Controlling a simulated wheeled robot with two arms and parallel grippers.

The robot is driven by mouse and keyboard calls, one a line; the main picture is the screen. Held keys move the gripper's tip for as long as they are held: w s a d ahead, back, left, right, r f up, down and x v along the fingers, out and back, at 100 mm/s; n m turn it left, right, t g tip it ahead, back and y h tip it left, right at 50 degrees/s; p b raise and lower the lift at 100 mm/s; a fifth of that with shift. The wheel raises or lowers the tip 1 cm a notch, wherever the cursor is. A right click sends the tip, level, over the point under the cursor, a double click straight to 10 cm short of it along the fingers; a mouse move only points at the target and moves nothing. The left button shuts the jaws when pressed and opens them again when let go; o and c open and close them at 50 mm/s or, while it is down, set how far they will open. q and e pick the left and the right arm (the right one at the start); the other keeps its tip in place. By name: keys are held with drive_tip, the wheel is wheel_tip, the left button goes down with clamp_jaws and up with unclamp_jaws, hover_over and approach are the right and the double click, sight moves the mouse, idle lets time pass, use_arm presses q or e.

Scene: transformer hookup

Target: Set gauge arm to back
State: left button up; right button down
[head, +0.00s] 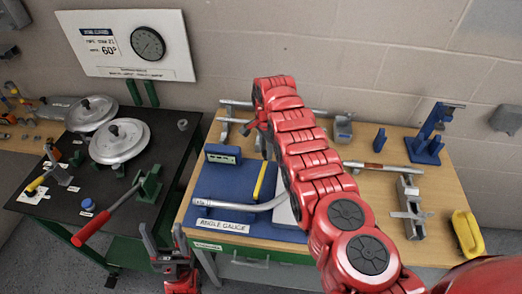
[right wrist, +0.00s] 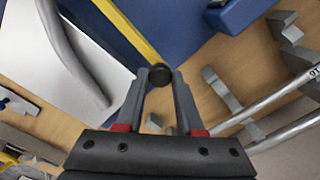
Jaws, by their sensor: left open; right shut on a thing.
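The gauge arm is a yellow bar (head: 259,181) on the blue angle gauge (head: 220,186), which is labelled along its front edge. In the right wrist view the yellow bar (right wrist: 130,31) ends in a black knob (right wrist: 160,76). My right gripper (right wrist: 161,80) is shut on that knob, one finger on each side. In the head view my own right arm hides much of this grip and the gauge's right part. A bent grey pipe (head: 243,206) lies across the gauge's front. My left gripper (head: 164,240) is open and empty, in front of the gap between the tables.
The dark table (head: 115,215) at left holds round metal heads (head: 120,141) and a red-handled bender (head: 92,228).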

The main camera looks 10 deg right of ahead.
drive_tip(key=shift+w+a+n+b, duration=0.1)
drive_tip(key=shift+a+n+b, duration=0.25)
drive_tip(key=shift+n+b, duration=0.05)
drive_tip(key=c, duration=0.5)
unclamp_jaws()
drive_tip(key=shift+c, duration=0.2)
wheel_tip(320, 180, up, 17)
drive_tip(key=p, duration=0.3)
drive_tip(key=shift+r, duration=0.2)
drive_tip(key=shift+f, duration=0.1)
